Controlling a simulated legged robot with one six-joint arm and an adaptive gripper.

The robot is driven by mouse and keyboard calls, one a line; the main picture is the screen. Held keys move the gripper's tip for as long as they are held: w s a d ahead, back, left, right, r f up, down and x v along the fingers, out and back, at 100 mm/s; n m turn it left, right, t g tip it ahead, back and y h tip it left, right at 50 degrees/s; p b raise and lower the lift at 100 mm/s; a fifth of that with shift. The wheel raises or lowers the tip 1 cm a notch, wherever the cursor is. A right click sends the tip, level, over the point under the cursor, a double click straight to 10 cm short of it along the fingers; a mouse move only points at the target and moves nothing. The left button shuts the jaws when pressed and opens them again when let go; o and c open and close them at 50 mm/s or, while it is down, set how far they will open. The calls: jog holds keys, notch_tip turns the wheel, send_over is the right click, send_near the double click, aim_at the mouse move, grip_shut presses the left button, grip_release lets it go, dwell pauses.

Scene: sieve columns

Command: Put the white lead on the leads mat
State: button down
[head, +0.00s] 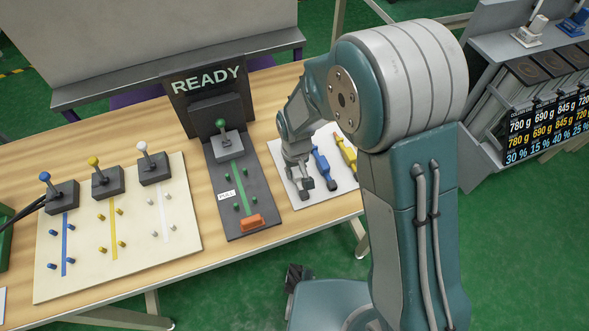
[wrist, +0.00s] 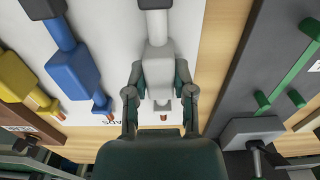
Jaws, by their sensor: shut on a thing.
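The white lead (wrist: 158,60) is between the two fingers of my gripper (wrist: 157,96) in the wrist view, and the gripper is shut on it. The lead is over the white leads mat (wrist: 105,30); I cannot tell if it touches the mat. In the head view my gripper (head: 303,186) is low over the left part of the mat (head: 288,203) and hides most of the white lead. The blue lead (wrist: 73,68) lies on the mat to the left of the white one in the wrist view, with the yellow lead (wrist: 18,75) beyond it.
A dark stand with a READY sign (head: 206,81) and a green lever (head: 221,128) stands left of the mat. A cream board (head: 185,235) with blue, yellow and white levers is further left. A grey rack (head: 480,150) is at the right.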

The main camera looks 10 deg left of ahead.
aim_at(294, 170)
jog(key=shift+f, duration=0.1)
jog(key=c, duration=0.6)
grip_release()
jog(key=shift+o, duration=0.7)
jog(key=shift+a, duration=0.25)
jog(key=shift+d, duration=0.1)
jog(key=shift+r, duration=0.4)
notch_tip(294, 170, up, 11)
jog(key=d+r+m+t, duration=0.1)
jog(key=d+r, duration=0.6)
jog(key=r, duration=0.1)
jog(key=s+d+r+m+t, duration=0.2)
jog(key=s+d+r, duration=0.2)
jog(key=s+d, duration=0.3)
jog(key=s+d+r+m+t, duration=0.2)
jog(key=s+d+r, duration=0.3)
jog(key=d, duration=0.5)
jog(key=shift+s+m+t, duration=0.3)
jog(key=shift+s+m, duration=0.3)
jog(key=shift+s, duration=0.5)
